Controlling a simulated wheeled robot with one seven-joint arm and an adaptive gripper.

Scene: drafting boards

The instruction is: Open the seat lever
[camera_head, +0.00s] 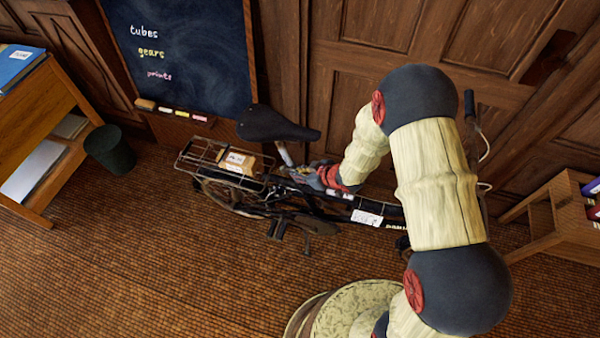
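A black bicycle (375,209) stands side-on in front of a wood-panelled wall. Its dark seat (268,124) sits on a pale metal seat post (286,154). My gripper (296,170) is at the base of the seat post, where the post enters the frame. The gripper is small and dark here, and its fingers blend with the bicycle parts. The seat lever cannot be made out; it may be hidden at the gripper. I cannot tell whether the fingers touch it or are open or shut.
A rear rack with a wire basket (197,152) holds a cardboard box (238,160). A chalkboard (180,60) hangs behind. A dark bin (110,150) and a wooden desk (38,112) stand left. A wooden shelf (548,222) is right.

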